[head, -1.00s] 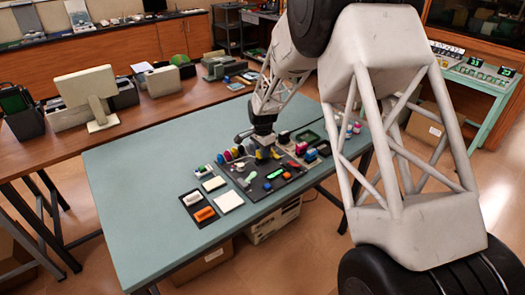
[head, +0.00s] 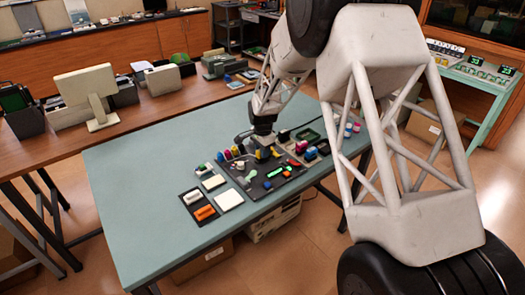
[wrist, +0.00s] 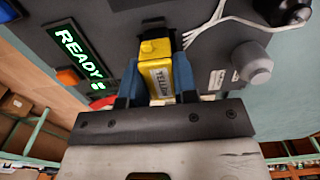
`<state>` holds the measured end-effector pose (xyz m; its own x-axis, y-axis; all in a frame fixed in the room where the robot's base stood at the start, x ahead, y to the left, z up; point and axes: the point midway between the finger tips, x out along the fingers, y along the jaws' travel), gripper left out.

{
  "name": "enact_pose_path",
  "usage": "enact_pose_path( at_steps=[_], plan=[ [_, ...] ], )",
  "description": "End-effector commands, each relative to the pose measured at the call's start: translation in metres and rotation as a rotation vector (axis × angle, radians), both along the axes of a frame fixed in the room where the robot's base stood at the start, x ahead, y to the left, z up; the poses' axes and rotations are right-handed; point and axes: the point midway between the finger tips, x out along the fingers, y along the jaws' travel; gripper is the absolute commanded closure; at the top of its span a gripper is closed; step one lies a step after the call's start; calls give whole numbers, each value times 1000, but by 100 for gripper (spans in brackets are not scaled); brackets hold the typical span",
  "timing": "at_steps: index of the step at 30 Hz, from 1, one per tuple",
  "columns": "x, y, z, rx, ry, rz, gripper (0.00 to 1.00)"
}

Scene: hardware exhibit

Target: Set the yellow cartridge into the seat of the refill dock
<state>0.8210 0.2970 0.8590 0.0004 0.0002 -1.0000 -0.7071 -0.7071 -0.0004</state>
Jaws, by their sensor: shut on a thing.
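The yellow cartridge (wrist: 158,72) has a pale printed label and is gripped between the two blue fingertips of my gripper (wrist: 157,84) in the wrist view. Its far end is close to a dark slotted part (wrist: 152,25) on the grey panel (wrist: 110,45); I cannot tell whether it touches or is inside it. In the head view my gripper (head: 263,152) is low over the dark board on the teal table, and the cartridge is hardly visible there. I cannot make out the dock's seat clearly.
A lit green READY sign (wrist: 78,52) and an orange button (wrist: 68,77) are left of the cartridge. A grey knob (wrist: 252,62) and white cables (wrist: 210,22) are to the right. The table's left part is clear.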

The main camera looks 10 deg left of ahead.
Motion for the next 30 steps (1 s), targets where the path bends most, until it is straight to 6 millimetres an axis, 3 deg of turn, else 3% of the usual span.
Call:
enact_pose_path(
  at_steps=[10,11,16,21,26,30],
  plan=[
    [0,0,-2,0,0,0,90],
    [0,0,-2,0,0,0,68],
    [0,0,-2,0,0,0,43],
    [0,0,-2,0,0,0,43],
    [0,0,-2,0,0,0,22],
    [0,0,-2,0,0,0,22]
  ],
)
